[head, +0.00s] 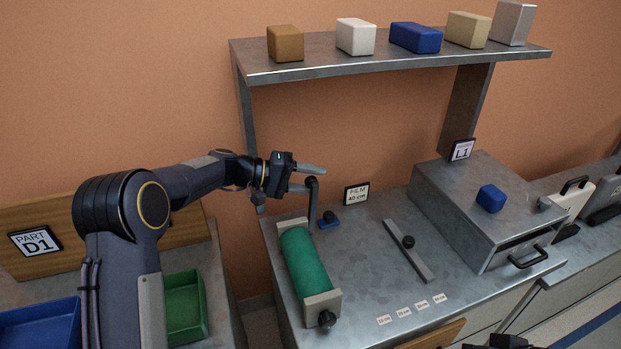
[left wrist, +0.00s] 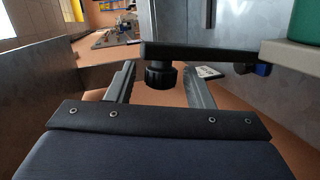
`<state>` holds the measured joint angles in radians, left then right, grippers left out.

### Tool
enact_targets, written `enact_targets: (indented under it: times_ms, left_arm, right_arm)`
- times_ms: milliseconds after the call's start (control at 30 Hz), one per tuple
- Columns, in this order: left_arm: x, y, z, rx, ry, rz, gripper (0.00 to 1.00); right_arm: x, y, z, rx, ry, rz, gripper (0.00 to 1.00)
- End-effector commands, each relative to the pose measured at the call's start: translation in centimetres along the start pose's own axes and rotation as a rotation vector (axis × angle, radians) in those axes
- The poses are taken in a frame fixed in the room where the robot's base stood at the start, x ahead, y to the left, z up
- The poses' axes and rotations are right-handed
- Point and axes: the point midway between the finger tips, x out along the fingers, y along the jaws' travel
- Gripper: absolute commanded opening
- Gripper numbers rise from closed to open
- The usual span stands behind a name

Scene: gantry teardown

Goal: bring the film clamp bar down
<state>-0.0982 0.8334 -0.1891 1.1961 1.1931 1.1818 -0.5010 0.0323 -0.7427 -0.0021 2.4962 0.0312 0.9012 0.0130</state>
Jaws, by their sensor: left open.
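The film clamp bar (head: 313,205) is a dark bar standing raised at the back of the green film roll (head: 305,262), with a rounded knob at its top. My left gripper (head: 316,178) comes in from the left and is open at the height of that knob. In the left wrist view the dark bar (left wrist: 205,51) runs across the picture, and its black knob (left wrist: 160,77) shows between the two open fingers. I see clear space on both sides of the knob. The right gripper is not clearly seen.
A loose grey bar with a black knob (head: 409,257) lies on the metal bench. A small blue block (head: 328,220) sits behind the roll by the film sign (head: 356,193). A metal box (head: 480,210) is on the right. A shelf (head: 400,57) with several blocks hangs above.

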Motion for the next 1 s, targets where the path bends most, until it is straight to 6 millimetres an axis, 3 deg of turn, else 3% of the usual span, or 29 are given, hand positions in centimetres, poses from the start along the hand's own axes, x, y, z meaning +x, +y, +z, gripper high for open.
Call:
enact_targets:
  times_ms: [267, 667, 1000]
  left_arm:
    - [0.3, 0.0, 0.0, 0.000, 0.001, -0.001, 0.47]
    - [0.2, 0.0, 0.0, 0.000, 0.001, -0.001, 0.00]
    - [0.4, -0.3, 0.5, 0.024, 0.009, -0.005, 0.00]
  right_arm:
    - [0.0, 0.0, 0.0, 0.000, 0.000, 0.000, 0.36]
    - [0.0, 0.0, 0.0, 0.000, 0.000, 0.000, 0.36]
    - [1.1, 0.5, 0.6, 0.000, 0.000, 0.000, 0.36]
